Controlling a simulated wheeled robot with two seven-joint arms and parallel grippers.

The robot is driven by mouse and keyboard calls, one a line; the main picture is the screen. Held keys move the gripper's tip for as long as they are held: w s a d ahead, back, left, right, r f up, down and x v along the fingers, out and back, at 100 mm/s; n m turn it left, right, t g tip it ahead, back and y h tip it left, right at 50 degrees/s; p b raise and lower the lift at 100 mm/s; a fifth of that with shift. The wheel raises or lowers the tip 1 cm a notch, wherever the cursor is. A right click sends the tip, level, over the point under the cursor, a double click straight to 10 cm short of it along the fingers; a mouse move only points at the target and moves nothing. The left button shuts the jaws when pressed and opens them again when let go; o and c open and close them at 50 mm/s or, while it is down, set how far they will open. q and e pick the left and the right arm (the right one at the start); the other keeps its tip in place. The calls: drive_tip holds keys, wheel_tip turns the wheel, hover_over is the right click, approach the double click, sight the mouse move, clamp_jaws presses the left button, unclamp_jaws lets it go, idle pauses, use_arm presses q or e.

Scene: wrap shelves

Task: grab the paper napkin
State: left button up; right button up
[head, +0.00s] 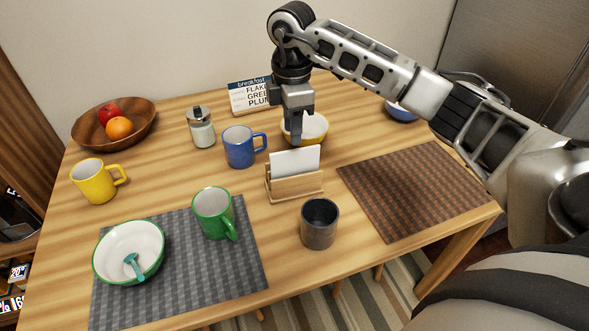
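The white paper napkin (295,162) stands upright in a light wooden holder (294,187) near the middle of the table. My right gripper (296,141) points down just above and behind the napkin's top edge in the head view. Its fingers overlap in this view, so the gap between them does not show. The napkin sits in the holder, and I see no clear contact with the fingers. My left gripper is not in view.
A yellow bowl (314,128) is right behind the gripper. A blue mug (238,147) is left of the holder and a dark cup (320,226) in front. A green mug (213,213) stands on the grey mat (190,276). The brown mat (415,188) is bare.

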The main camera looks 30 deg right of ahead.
sight(295, 150)
drive_tip(key=f, duration=0.5)
drive_tip(key=shift+s+d+f+p, duration=0.1)
drive_tip(key=shift+s+f+p, duration=0.25)
drive_tip(key=shift+p, duration=0.05)
drive_tip(key=shift+f, duration=0.55)
clamp_jaws()
